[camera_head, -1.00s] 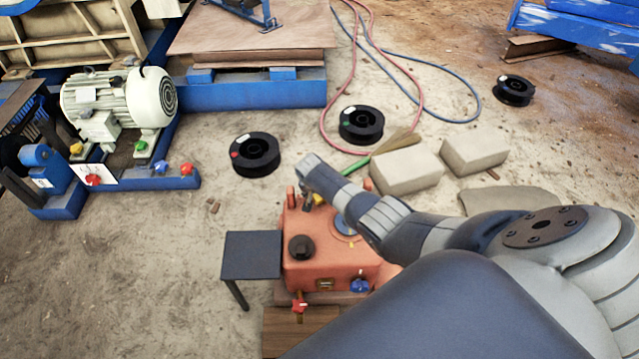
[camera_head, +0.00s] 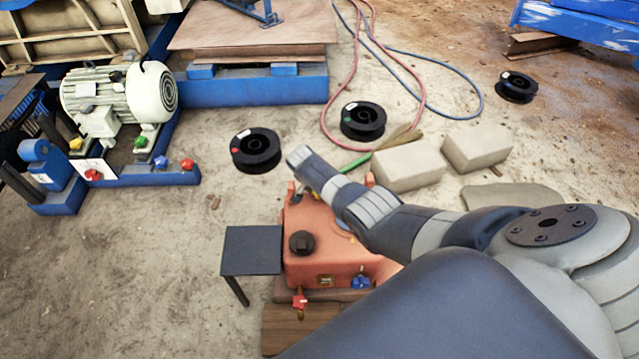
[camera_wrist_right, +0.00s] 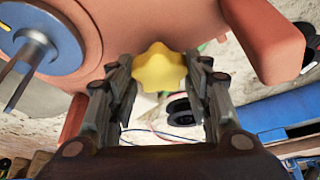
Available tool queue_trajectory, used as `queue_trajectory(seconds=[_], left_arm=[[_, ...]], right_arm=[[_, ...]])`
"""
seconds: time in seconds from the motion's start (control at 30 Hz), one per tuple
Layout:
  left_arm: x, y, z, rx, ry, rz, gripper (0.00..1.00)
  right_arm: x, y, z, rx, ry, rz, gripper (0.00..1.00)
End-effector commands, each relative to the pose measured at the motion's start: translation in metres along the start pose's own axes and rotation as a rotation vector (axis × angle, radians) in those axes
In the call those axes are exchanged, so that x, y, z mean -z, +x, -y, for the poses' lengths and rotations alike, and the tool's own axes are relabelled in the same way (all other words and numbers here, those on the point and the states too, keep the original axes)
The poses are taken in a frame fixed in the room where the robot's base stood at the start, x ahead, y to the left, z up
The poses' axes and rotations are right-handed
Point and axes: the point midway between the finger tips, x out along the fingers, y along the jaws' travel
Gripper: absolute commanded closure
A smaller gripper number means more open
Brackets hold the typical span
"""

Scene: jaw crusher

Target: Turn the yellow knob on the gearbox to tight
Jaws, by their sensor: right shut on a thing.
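The orange-red gearbox (camera_head: 335,256) stands on the floor at lower middle in the head view, and its body fills the top of the right wrist view (camera_wrist_right: 110,18). The yellow knob (camera_wrist_right: 160,68) is a lobed knob against the gearbox in the right wrist view; my right arm hides it in the head view. My right gripper (camera_wrist_right: 160,88) is shut on the knob, one finger on each side. In the head view my right forearm reaches over the gearbox and hides the fingers. My left gripper is not in view.
The gearbox also carries a black cap (camera_head: 302,243), a red valve (camera_head: 299,301), a blue knob (camera_head: 361,282) and a blue disc with a shaft (camera_wrist_right: 40,38). A dark plate (camera_head: 251,250) stands left of it. Concrete blocks (camera_head: 407,170) and black spools (camera_head: 256,151) lie behind.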

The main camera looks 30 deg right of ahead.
Motion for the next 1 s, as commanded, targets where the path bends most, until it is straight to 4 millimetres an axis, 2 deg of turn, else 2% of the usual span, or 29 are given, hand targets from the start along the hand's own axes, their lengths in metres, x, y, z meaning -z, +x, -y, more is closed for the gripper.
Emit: queue_trajectory(seconds=[0.03,0.07,0.1,0.13,0.63,0.87,1.0], left_arm=[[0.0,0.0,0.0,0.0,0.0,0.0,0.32],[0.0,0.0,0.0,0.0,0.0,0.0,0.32],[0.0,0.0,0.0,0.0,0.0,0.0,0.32],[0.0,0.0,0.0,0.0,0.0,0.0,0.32],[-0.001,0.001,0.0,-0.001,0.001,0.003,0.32],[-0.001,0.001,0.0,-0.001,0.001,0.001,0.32],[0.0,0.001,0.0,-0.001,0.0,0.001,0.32]], right_arm=[[0.001,0.0,0.001,0.003,0.001,-0.001,0.78],[0.001,0.0,0.001,0.003,0.001,-0.001,0.47],[0.001,0.0,0.001,0.003,0.001,-0.001,0.38],[0.001,0.0,0.001,0.002,0.001,-0.001,0.34],[0.0,-0.004,0.0,0.001,-0.001,0.0,0.34],[0.0,-0.022,0.0,0.003,0.001,-0.001,0.34],[0.0,-0.04,0.001,0.005,-0.001,-0.001,0.34]])
